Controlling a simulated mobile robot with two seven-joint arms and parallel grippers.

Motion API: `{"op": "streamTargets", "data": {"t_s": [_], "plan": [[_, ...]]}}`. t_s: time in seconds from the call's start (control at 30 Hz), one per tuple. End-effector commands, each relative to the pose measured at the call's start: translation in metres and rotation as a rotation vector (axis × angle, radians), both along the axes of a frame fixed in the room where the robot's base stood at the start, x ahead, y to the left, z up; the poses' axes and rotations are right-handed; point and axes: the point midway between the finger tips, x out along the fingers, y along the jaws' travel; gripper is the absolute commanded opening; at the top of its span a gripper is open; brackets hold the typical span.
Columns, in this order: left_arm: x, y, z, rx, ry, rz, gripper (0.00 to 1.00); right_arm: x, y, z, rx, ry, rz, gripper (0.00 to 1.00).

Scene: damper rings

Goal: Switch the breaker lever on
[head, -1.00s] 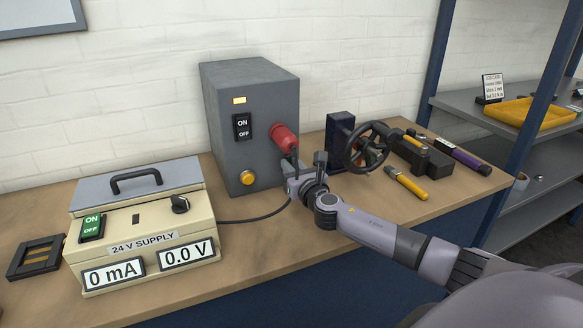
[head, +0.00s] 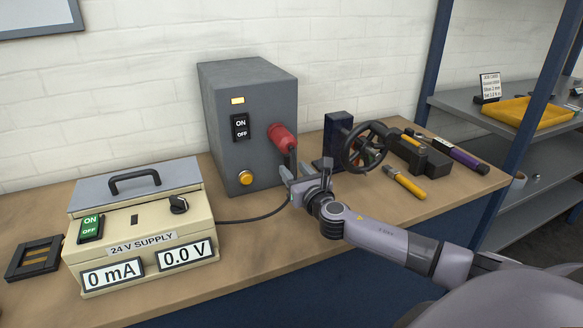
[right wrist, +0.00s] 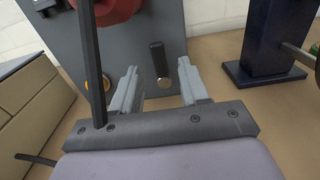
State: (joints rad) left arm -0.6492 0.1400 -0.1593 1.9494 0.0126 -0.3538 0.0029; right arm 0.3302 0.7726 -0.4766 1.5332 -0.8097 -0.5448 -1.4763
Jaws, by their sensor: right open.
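The grey breaker box (head: 250,120) stands at the back of the bench, with an ON/OFF plate (head: 241,127) on its front. In the head view, my right gripper (head: 294,172) is at the box's right side, below the red part (head: 283,139), and hides some of that side. The gripper is open. My left gripper is not in view.
A 24 V supply (head: 140,225) reading 0 mA and 0.0 V stands front left. A dark stand with a handwheel (head: 362,147) is close right of my gripper. A yellow-handled tool (head: 405,184) lies farther right. A cable (head: 255,217) runs along the bench.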

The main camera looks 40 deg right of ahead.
Motion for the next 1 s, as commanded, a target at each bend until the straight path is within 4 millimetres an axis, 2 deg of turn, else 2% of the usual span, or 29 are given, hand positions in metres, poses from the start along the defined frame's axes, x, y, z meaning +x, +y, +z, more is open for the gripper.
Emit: {"op": "streamTargets", "data": {"t_s": [0.2,0.37,1.0], "plan": [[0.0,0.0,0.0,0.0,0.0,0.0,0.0,-0.028,0.006,-0.002,0.0,0.003,0.001,0.45],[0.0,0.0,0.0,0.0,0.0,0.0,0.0,-0.039,0.009,-0.001,0.0,0.001,0.0,0.45],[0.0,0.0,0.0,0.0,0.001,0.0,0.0,-0.042,0.01,0.0,0.0,0.001,0.0,0.45]]}}
